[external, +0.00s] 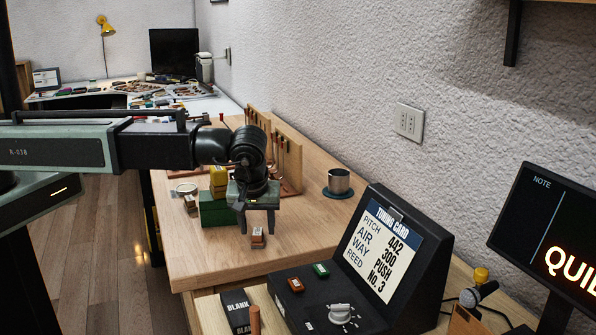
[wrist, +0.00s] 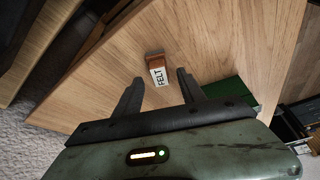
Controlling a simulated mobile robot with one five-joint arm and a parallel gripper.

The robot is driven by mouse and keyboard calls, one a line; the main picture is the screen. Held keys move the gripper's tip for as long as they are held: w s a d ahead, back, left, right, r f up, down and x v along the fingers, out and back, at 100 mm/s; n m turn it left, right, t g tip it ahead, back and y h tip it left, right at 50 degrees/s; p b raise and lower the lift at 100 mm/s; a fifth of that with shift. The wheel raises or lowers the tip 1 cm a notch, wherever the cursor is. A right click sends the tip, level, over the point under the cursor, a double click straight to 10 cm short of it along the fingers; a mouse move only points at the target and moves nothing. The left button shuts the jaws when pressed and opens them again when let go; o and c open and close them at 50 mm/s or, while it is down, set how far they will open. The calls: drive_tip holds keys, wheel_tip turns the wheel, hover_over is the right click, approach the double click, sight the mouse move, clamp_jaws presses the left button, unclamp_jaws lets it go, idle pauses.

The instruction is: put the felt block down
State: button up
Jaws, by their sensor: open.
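The felt block (external: 258,238) is small, with a brown body and a white face. In the wrist view the felt block (wrist: 157,68) shows the label FELT. It appears to stand on the wooden bench top (external: 300,225), close to its front part. My gripper (external: 258,222) is just above it in the external view, fingers pointing down. In the wrist view my gripper (wrist: 159,77) has its two dark fingers spread wide. The block lies between and slightly beyond the fingertips, with gaps on both sides. Nothing is held.
A green box (external: 214,210) and yellow blocks (external: 218,175) stand left of my gripper. A metal cup (external: 339,182) sits on a dark coaster to the right. Wooden racks (external: 288,150) stand behind. A black tuning-card console (external: 385,255) is in front. Bare bench lies right of the block.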

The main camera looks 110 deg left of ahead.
sight(257, 232)
drive_tip(key=shift+s+a+f, duration=0.1)
drive_tip(key=shift+a+f, duration=0.05)
drive_tip(key=shift+f, duration=0.4)
drive_tip(key=shift+r, duration=0.15)
clamp_jaws()
drive_tip(key=shift+r, duration=0.1)
wheel_tip(257, 232, up, 10)
drive_tip(key=p, duration=1)
